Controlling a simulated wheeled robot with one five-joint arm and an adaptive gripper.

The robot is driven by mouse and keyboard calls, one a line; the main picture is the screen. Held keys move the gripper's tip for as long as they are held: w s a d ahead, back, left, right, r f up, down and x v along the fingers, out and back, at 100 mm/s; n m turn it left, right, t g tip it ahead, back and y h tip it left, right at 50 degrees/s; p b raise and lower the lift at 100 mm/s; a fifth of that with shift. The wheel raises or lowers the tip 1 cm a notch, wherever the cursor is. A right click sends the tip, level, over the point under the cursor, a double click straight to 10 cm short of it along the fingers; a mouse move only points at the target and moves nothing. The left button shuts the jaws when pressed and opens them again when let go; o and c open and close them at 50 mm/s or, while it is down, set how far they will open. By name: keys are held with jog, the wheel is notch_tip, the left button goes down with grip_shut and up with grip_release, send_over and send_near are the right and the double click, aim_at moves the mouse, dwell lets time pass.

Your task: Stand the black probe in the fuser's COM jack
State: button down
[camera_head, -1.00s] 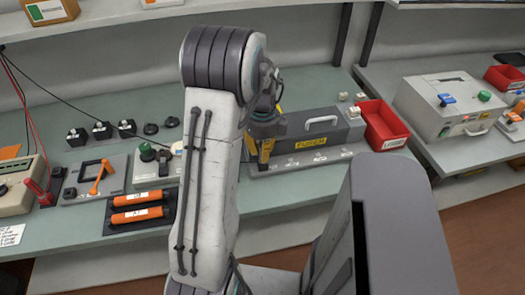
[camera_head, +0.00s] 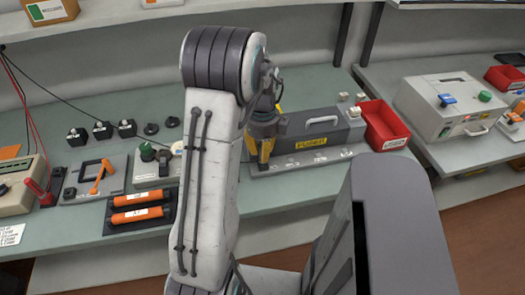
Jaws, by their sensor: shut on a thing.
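The fuser (camera_head: 322,138) is a grey box with a handle and a yellow label, standing on a light base plate (camera_head: 300,166) at the middle of the bench. My gripper (camera_head: 264,160), with yellow fingers, points down at the left end of the fuser's base. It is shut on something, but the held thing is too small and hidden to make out. I cannot tell the black probe apart in this view. The COM jack is not distinguishable; small marks line the front of the base. A red probe (camera_head: 47,190) stands by the meter (camera_head: 14,185) at the far left.
A red bin (camera_head: 386,126) stands right of the fuser. Left of my arm are a tray with orange cylinders (camera_head: 138,213), a lever fixture (camera_head: 95,180) and several black blocks (camera_head: 102,130). A grey-white machine (camera_head: 455,105) stands on the right bench.

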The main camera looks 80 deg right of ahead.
jog(key=shift+f, duration=0.15)
jog(key=c, duration=1.1)
grip_release()
